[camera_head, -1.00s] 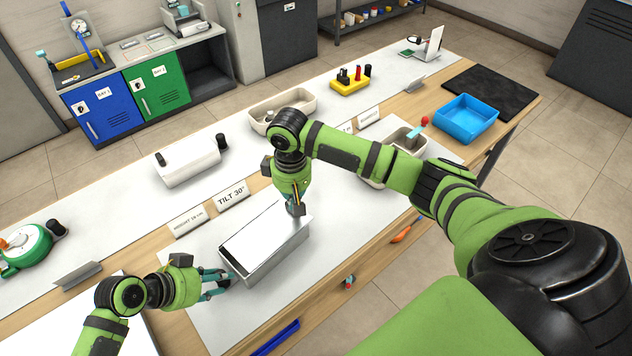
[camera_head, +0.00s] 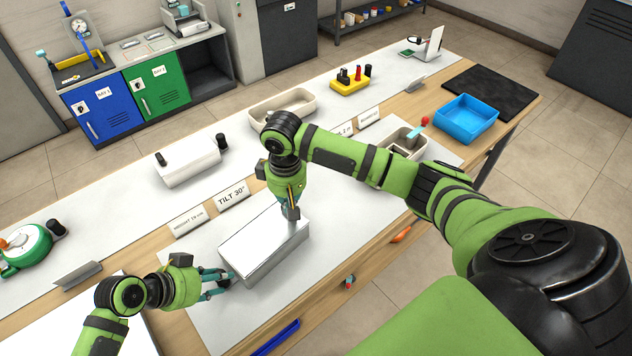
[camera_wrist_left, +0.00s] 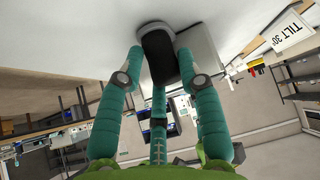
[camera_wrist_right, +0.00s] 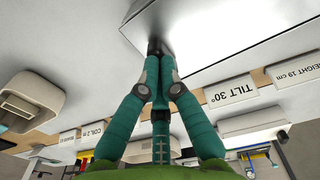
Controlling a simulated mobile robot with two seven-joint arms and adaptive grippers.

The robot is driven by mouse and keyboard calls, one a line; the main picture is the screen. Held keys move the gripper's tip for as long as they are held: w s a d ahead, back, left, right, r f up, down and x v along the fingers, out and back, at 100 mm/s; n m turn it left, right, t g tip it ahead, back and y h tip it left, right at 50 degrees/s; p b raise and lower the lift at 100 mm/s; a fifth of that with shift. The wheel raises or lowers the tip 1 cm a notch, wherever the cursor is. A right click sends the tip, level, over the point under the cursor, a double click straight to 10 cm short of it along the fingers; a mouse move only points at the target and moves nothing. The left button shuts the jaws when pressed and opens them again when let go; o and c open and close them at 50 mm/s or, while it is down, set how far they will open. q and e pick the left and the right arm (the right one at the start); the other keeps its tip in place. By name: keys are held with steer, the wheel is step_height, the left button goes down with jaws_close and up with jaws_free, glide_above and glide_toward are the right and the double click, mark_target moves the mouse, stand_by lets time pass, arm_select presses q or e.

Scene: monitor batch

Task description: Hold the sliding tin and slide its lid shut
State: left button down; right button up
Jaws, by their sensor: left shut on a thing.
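The sliding tin (camera_head: 276,259) is a silver box lying on the white mat. Its bright flat lid (camera_head: 258,236) covers the top, and no opening shows in the head view. My left gripper (camera_head: 231,279) is shut on the tin at its left end; in the left wrist view its fingers are around a dark rounded end piece (camera_wrist_left: 158,56). My right gripper (camera_head: 291,214) points down at the lid's far right end. Its fingers are together in the right wrist view (camera_wrist_right: 157,48), with their tips against the tin's edge. The exact contact is partly hidden.
Signs (camera_head: 233,197) stand behind the tin. A white case (camera_head: 188,165) and a beige tray (camera_head: 283,107) are farther back. A blue tray (camera_head: 466,119) is at the right. A blue object (camera_head: 277,338) lies near the front edge.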

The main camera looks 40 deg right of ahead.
arm_select(q)
steer(key=shift+w+r, duration=0.15)
steer(key=shift+w, duration=0.15)
arm_select(e)
steer(key=shift+o, duration=0.2)
steer(key=shift+s+a+f, duration=0.15)
steer(key=shift+s+f, duration=0.15)
steer(key=shift+f, duration=0.45)
arm_select(q)
steer(key=shift+w, duration=0.2)
arm_select(e)
steer(key=shift+w+f, duration=0.15)
arm_select(q)
steer(key=shift+d, duration=0.15)
arm_select(e)
steer(key=shift+d, duration=0.2)
steer(key=shift+r, duration=0.3)
arm_select(q)
steer(key=shift+s+f, duration=0.1)
steer(key=shift+f, duration=0.25)
arm_select(e)
step_height(320, 180, up, 12)
steer(key=shift+w+r, duration=0.25)
steer(key=shift+w, duration=0.1)
arm_select(q)
steer(key=shift+s+f, duration=0.1)
